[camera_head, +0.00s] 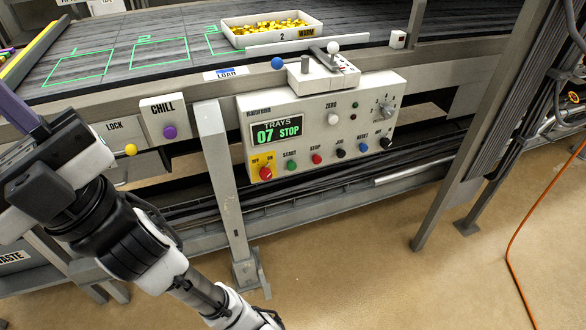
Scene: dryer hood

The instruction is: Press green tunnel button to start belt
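A green button (291,165) labelled START sits in the lower row of a pale control panel (300,115), left of centre. The panel's display (277,131) reads "TRAYS 07 STOP". My arm (125,235) crosses the lower left of the picture, well left of the panel and apart from it. Its hand end is at the left edge and partly cut off. I cannot make out the fingertips or whether they are open or shut. Nothing covers the green button.
A red switch (265,173) on a yellow plate and a red STOP button (317,159) flank the green one. A grey post (223,185) stands just left of the panel. A purple CHILL knob (170,132) and yellow LOCK knob (130,150) lie nearer my arm.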

